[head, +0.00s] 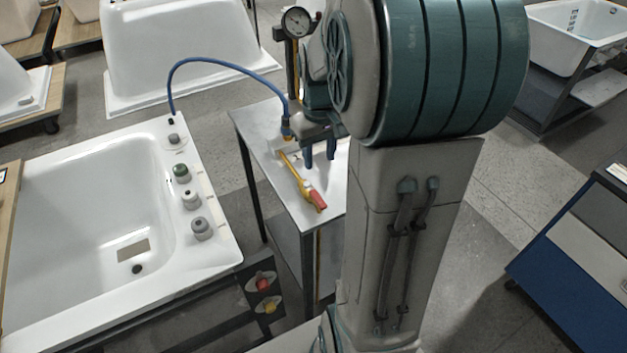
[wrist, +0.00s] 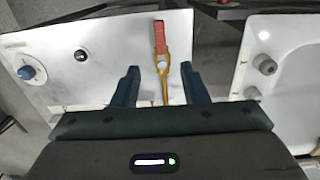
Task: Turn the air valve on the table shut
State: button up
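The air valve has a yellow lever (head: 298,181) with a red end (head: 317,200), lying over the white-topped table (head: 258,124). The red end points toward the table's near edge in the head view. In the wrist view the yellow lever (wrist: 165,68) runs up between my fingertips in the picture, with its red end (wrist: 160,37) beyond them. My gripper (head: 320,156) is open, its two blue fingers apart, just right of the lever in the head view. I see no contact with the lever; the height gap is unclear. My arm and gripper body hide part of the valve and table.
A blue hose (head: 222,60) arches from the white bathtub shell (head: 212,235) to the valve's fitting. A pressure gauge (head: 297,22) stands behind. A round blue knob (wrist: 28,72) and a small black knob (wrist: 80,56) sit on the white table in the wrist view.

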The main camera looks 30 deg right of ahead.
aim_at(319, 199)
notch_tip(319, 199, down, 13)
jog(key=shift+f+p, duration=0.2)
jog(key=shift+p, duration=0.15)
grip_shut()
